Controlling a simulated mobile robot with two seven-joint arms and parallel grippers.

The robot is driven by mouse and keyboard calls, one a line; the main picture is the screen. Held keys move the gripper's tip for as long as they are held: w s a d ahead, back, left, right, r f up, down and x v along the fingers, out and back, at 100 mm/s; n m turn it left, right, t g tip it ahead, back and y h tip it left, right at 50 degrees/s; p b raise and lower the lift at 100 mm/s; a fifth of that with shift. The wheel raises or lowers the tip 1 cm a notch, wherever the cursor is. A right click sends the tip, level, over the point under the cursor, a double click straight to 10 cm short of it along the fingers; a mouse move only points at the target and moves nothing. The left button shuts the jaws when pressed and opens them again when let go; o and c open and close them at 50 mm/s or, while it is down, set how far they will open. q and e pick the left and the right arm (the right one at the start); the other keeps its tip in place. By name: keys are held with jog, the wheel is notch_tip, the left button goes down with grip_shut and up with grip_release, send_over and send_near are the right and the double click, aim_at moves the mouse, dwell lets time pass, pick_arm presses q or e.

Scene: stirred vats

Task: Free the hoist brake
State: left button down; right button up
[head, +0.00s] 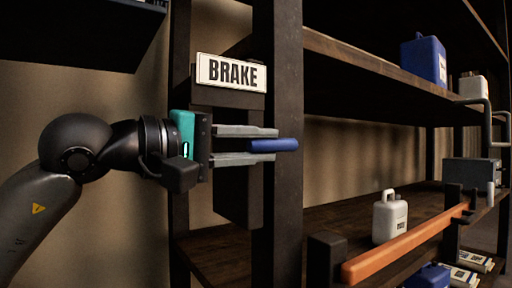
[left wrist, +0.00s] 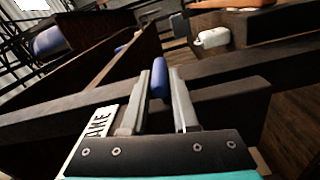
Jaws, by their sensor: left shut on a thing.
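The brake's white sign reading BRAKE (head: 231,73) is fixed on a dark housing (head: 238,200) beside an upright post. A blue handle (head: 288,145) sticks out to the right below the sign, in front of the post. My left gripper (head: 268,145) comes in from the left and is shut on the blue handle. In the left wrist view the handle (left wrist: 159,80) lies between the two grey fingers, and the sign (left wrist: 93,135) is at the lower left. The handle's inner end and its mounting are hidden by the fingers. My right gripper is not in view.
Shelves stand to the right. A blue canister (head: 423,60) is on the upper shelf (head: 370,63), and a white jug (head: 390,218) is on the lower one. An orange bar (head: 405,243) runs along the lower shelf's front. The wall (head: 90,110) behind my left arm is bare.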

pick_arm(q)
jog(key=shift+d+f, duration=0.1)
jog(key=shift+d, duration=0.05)
jog(key=c, duration=1.1)
grip_release()
jog(key=shift+o, duration=0.8)
jog(key=shift+d, duration=0.2)
jog(key=shift+o, duration=1.3)
jog(key=shift+a, duration=0.15)
jog(key=shift+a, duration=0.1)
jog(key=shift+s+a, duration=0.1)
jog(key=shift+a, duration=0.1)
jog(key=v, duration=1.4)
jog(key=shift+s+a, duration=0.15)
jog(key=shift+s, duration=0.1)
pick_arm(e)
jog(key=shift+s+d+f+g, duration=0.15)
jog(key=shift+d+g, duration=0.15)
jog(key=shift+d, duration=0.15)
